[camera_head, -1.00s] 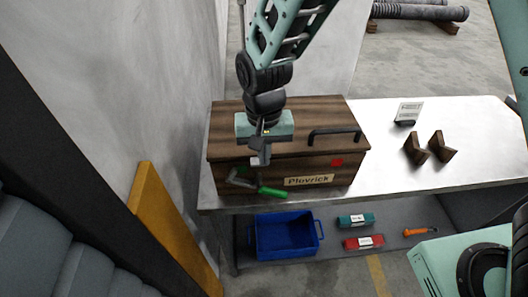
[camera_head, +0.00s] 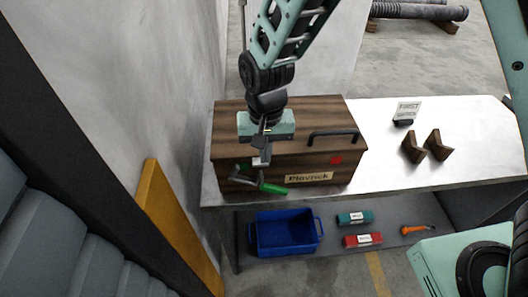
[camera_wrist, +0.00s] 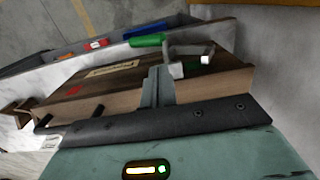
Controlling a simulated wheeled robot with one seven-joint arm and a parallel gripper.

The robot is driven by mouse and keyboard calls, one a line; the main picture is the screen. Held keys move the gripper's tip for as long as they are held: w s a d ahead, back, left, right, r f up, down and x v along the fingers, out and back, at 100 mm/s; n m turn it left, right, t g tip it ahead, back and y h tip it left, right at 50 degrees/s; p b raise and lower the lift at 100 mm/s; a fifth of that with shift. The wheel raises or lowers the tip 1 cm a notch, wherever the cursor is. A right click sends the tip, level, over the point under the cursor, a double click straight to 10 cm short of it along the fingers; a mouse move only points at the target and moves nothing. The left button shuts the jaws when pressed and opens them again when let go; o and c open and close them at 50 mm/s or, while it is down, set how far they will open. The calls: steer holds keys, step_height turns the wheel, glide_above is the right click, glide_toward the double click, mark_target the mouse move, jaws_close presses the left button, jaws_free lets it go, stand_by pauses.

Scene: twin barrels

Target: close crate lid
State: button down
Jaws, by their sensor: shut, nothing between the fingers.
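The brown wooden crate (camera_head: 310,172) stands on the metal table with a "Plovrick" label on its front. Its lid (camera_head: 240,115) lies down over the top and looks closed; whether it is fully seated I cannot tell. A dark handle (camera_head: 333,137) is on the lid's right part. My gripper (camera_head: 262,158) is shut and empty, over the front left part of the crate. In the wrist view its fingers (camera_wrist: 158,85) are together beside the crate's front edge (camera_wrist: 205,90). Whether they touch the lid I cannot tell.
A clamp with a green handle (camera_head: 272,188) is at the crate's front left. Brown angled blocks (camera_head: 413,149) and a small sign (camera_head: 407,110) stand to the right. A blue bin (camera_head: 286,233) is on the shelf below. A wall rises close on the left.

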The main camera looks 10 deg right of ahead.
step_height(320, 180, up, 12)
steer(key=b, duration=0.2)
steer(key=s+d+f+n+b, duration=0.2)
steer(key=s+d+n, duration=0.2)
steer(key=s, duration=0.5)
steer(key=s+d+f+n+b, duration=0.1)
steer(key=s+d+n, duration=0.3)
steer(key=s, duration=0.6)
steer(key=shift+s+f+y+b, duration=0.15)
steer(key=shift+f+y+b, duration=0.2)
steer(key=shift+b, duration=0.25)
